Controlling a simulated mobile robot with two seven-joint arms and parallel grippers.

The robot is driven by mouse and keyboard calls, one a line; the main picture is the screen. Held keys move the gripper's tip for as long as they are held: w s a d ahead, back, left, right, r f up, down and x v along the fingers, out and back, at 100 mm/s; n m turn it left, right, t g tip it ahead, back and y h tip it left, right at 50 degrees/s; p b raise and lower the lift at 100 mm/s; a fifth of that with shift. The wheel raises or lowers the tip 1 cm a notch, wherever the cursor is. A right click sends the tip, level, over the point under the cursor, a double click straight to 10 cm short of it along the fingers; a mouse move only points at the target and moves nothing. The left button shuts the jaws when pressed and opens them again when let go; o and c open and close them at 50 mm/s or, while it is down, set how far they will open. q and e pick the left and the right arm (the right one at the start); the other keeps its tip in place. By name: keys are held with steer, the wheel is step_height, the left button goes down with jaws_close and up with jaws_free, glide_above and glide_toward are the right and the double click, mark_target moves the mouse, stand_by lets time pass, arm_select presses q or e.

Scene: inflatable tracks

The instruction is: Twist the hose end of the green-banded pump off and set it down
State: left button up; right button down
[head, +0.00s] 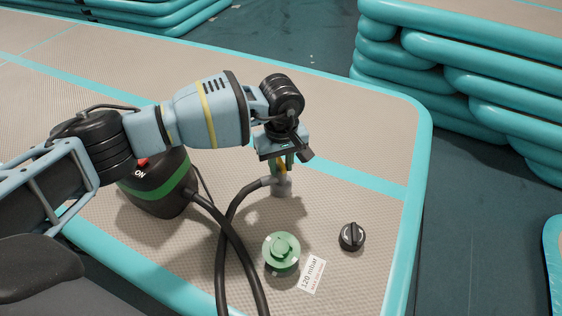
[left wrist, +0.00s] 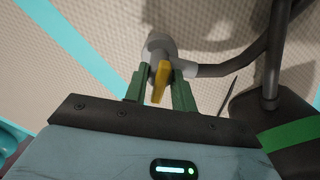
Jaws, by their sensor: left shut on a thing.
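The green-banded pump (head: 155,190), black with a red "ON" switch, stands on the beige track at left. My left gripper (head: 283,165) points down over the hose end. Its green fingers (left wrist: 160,88) are shut on the yellow tab. What lies beneath the hose end is hidden. My right gripper is in neither view.
A green round valve piece (head: 281,250) and a black knobbed cap (head: 351,236) are on the track near a white "120 mbar" label (head: 312,274). Stacked turquoise tubes (head: 470,75) rise at back right.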

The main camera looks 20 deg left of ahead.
arm_select(q)
steer(key=shift+f, duration=0.4)
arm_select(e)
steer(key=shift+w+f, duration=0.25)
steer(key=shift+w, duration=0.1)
arm_select(q)
steer(key=o, duration=1.1)
steer(key=shift+r, duration=0.1)
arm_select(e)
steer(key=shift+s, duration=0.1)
arm_select(q)
steer(key=shift+r, duration=0.6)
step_height(320, 180, up, 6)
steer(key=shift+r+p, duration=0.1)
steer(key=shift+p, duration=0.85)
steer(key=shift+r, duration=0.2)
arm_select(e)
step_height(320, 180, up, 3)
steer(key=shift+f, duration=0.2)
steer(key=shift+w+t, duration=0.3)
